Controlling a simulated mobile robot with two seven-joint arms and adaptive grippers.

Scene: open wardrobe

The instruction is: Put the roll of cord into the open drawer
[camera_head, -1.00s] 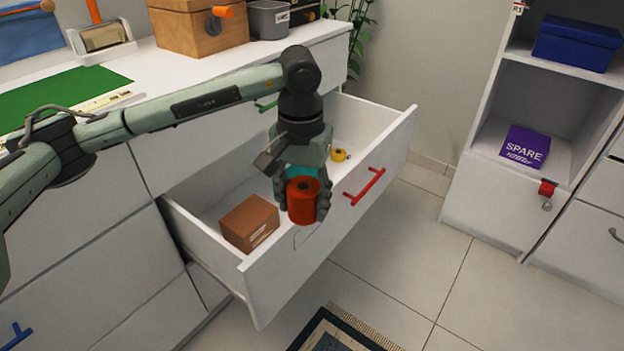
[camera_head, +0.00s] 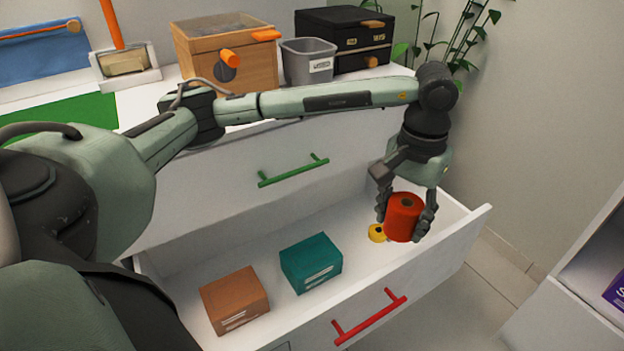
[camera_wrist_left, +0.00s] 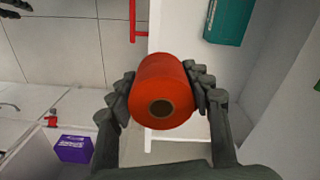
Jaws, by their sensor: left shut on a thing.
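The roll of cord (camera_head: 404,217) is red-orange with a round hole in its end. My left gripper (camera_head: 407,212) is shut on it, one finger on each side, over the right end of the open drawer. The roll also shows between the fingers in the left wrist view (camera_wrist_left: 162,92). The open drawer (camera_head: 440,262) is white with a red handle (camera_head: 369,317). In it lie a brown box (camera_head: 234,299), a teal box (camera_head: 311,263) and a small yellow thing (camera_head: 377,233), partly hidden behind the roll.
A closed drawer with a green handle (camera_head: 293,170) is above the open one. On the top stand a wooden box (camera_head: 226,55), a grey bin (camera_head: 309,62) and a black box (camera_head: 345,38). A white shelf unit (camera_head: 570,315) stands at the right.

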